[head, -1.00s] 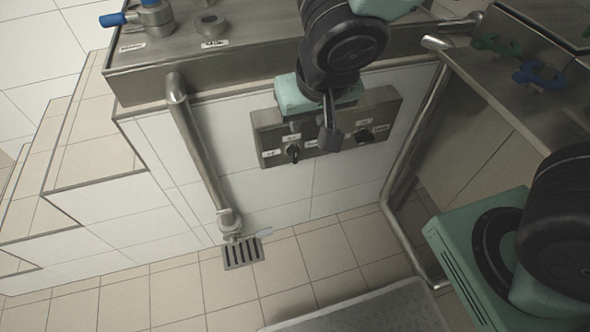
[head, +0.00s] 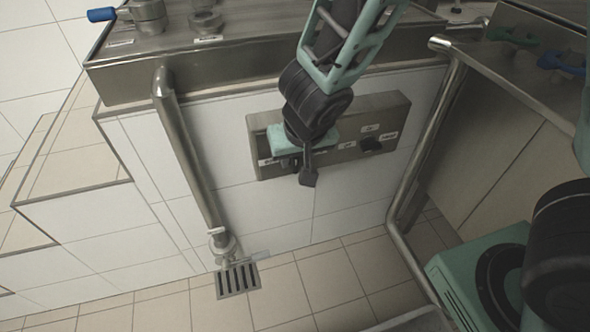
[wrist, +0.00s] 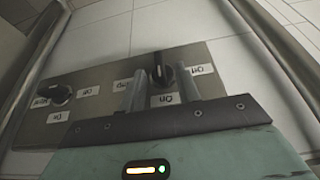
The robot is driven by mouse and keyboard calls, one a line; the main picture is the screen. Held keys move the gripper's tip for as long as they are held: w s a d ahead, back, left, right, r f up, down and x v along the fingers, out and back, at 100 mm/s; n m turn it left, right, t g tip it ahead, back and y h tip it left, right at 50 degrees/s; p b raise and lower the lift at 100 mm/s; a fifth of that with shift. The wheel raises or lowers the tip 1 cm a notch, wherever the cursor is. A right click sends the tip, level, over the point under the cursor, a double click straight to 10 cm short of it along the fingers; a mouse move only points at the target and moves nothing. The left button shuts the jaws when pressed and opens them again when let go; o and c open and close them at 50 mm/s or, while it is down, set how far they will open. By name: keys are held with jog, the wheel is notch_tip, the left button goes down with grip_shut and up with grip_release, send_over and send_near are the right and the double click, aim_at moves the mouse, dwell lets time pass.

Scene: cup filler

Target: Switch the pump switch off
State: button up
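A grey metal switch panel (head: 345,154) is fixed to the white tiled wall. The pump switch, a black knob (wrist: 159,70), sits on it in the wrist view, with upside-down labels that seem to read Pump, On and Off around it. My gripper (wrist: 161,84) is open, its two fingers apart on either side of this knob in the picture; I cannot tell whether they touch it. In the head view my gripper (head: 298,164) is at the left part of the panel and mostly hides this knob.
A second black knob (head: 371,145) sits on the panel's right part. Metal pipes (head: 190,155) run down left and right of the panel. A steel counter (head: 260,65) overhangs above. A floor drain (head: 238,281) lies below.

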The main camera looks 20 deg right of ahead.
jog(key=shift+b+x, duration=0.45)
jog(key=shift+x, duration=0.95)
jog(key=shift+c, duration=0.3)
grip_shut()
